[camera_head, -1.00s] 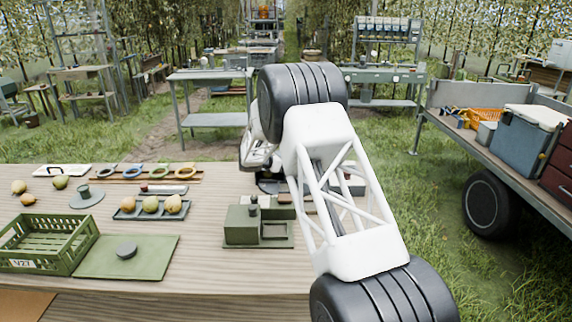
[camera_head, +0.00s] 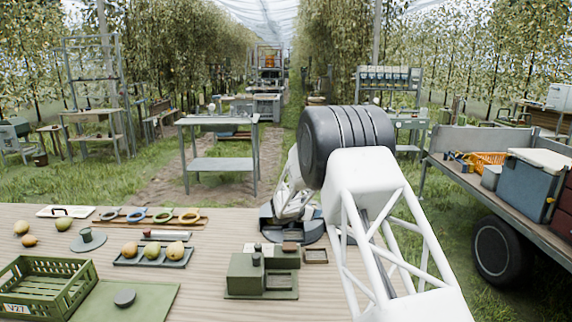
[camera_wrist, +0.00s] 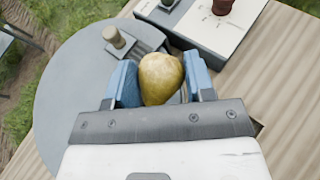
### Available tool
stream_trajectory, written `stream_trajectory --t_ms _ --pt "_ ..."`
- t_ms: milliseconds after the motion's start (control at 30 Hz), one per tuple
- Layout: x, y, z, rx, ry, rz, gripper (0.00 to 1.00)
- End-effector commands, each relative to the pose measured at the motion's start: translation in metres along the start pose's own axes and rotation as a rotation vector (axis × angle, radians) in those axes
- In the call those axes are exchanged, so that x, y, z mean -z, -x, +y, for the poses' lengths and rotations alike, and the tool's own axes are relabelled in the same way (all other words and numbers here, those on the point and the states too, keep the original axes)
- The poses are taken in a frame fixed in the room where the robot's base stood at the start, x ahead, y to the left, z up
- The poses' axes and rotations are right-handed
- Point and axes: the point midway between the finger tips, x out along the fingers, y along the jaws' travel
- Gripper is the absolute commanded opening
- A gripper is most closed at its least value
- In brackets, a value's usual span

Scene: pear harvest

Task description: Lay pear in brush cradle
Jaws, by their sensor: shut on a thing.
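In the wrist view my gripper (camera_wrist: 160,85) has blue fingers shut on a yellow-brown pear (camera_wrist: 161,72), one finger on each side. The pear is held over or close in front of a round grey plate (camera_wrist: 70,85); its height above it I cannot tell. In the head view the end of my arm is over a dark round piece (camera_head: 268,236) at the table's back edge, and the fingers and held pear cannot be made out. I cannot tell for certain which piece is the brush cradle.
A green block fixture (camera_head: 246,275) stands on the wooden table (camera_head: 205,255). A dark tray (camera_head: 128,262) holds several pears, left of it. A green crate (camera_head: 45,285) is at the left front. In the wrist view a pale panel (camera_wrist: 215,25) with a dark knob lies beyond the pear.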

Motion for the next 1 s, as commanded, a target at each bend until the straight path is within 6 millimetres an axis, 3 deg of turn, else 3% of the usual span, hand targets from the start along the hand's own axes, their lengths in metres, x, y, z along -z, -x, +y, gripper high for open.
stream_trajectory --t_ms 467,1000 --pt "0.000 -0.026 -0.063 -0.162 0.068 0.010 0.26" --pt "0.029 -0.038 -0.136 -0.330 0.137 0.022 0.26"
